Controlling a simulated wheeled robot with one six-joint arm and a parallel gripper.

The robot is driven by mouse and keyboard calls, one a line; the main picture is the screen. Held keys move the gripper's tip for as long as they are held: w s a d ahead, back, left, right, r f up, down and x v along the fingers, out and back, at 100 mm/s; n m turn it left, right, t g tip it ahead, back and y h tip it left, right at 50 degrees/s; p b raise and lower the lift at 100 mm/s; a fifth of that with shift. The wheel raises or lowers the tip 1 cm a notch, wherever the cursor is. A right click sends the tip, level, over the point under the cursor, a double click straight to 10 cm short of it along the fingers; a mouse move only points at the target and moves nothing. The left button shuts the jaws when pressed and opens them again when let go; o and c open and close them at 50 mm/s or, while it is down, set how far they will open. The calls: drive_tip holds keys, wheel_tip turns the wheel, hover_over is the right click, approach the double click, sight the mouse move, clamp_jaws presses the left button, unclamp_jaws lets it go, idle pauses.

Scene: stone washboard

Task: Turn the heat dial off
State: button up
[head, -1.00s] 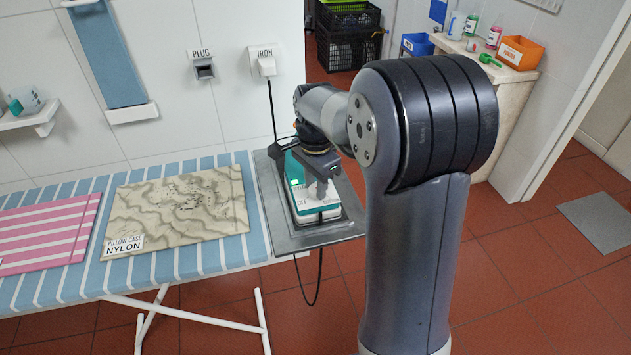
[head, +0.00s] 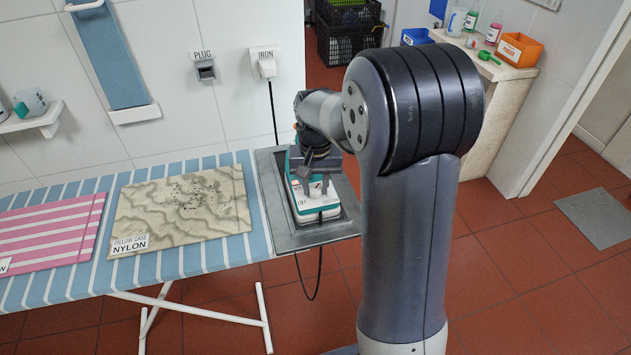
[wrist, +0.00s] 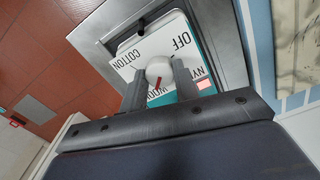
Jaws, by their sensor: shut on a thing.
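The iron (head: 317,211), teal and white, sits on a grey metal rest at the right end of the ironing board. Its white panel shows the labels OFF, COTTON, WOOL and NYLON in the wrist view (wrist: 183,41). The round white heat dial (wrist: 158,67) has a red mark, which points toward the WOOL side, away from OFF. My gripper (head: 316,181) is over the iron with its fingers pointing down. In the wrist view my gripper (wrist: 160,78) is shut on the dial, one finger on each side.
The metal rest (head: 290,240) surrounds the iron. A nylon pillow case (head: 180,210) and a pink striped cloth (head: 45,232) lie on the board (head: 200,262). The iron's cord is in the wall outlet (head: 266,68), beside an empty plug socket (head: 205,72).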

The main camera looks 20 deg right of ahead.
drive_tip(key=n+p, duration=0.1)
drive_tip(key=n, duration=1.4)
drive_tip(key=shift+p, duration=0.35)
drive_tip(key=n, duration=0.7)
drive_tip(key=shift+n, duration=0.4)
drive_tip(key=n, duration=0.6)
drive_tip(key=shift+n+p, duration=0.3)
drive_tip(key=shift+n, duration=0.1)
drive_tip(key=o, duration=1)
